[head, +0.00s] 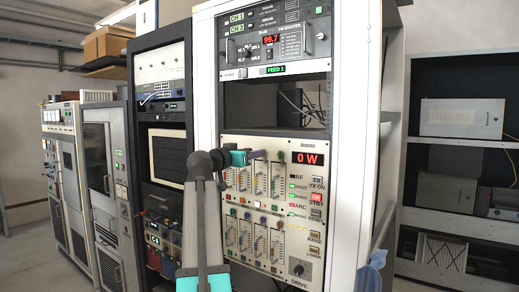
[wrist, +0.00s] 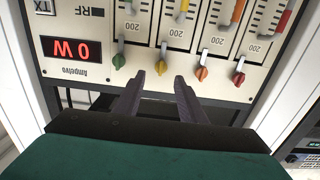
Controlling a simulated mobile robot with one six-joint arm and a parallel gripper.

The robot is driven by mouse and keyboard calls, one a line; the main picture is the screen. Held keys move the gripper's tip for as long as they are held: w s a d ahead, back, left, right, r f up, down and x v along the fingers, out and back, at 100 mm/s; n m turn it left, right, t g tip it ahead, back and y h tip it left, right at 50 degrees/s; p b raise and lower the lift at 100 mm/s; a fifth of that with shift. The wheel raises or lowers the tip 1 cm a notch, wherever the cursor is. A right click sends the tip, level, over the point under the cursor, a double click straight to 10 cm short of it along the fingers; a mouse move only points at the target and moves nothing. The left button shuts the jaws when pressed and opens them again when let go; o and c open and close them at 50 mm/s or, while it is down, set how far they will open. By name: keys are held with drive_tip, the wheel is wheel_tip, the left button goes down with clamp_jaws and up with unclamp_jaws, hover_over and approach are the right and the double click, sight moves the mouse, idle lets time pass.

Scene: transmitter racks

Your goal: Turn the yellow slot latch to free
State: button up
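In the wrist view, which shows the panel upside down, a small pointed yellow latch (wrist: 161,66) sits at the edge of the cream panel, between a green one (wrist: 119,61) and an orange one (wrist: 201,72); a red one (wrist: 239,77) is farther right. My gripper (wrist: 160,79) is open and empty. Its two dark fingers point at the yellow latch, one tip on either side in the picture. I cannot tell whether they touch it. In the head view my gripper (head: 258,155) is at the upper part of the panel (head: 283,149) and hides the latches there.
The panel has a red "0 W" display (head: 308,158), slider columns and a DRIVE knob (head: 299,268). An open bay (head: 256,105) lies above it, below the FEED 1 strip (head: 275,70). The white rack post (head: 349,150) stands to the right.

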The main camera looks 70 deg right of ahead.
drive_tip(key=p+x, duration=0.1)
drive_tip(key=x, duration=0.3)
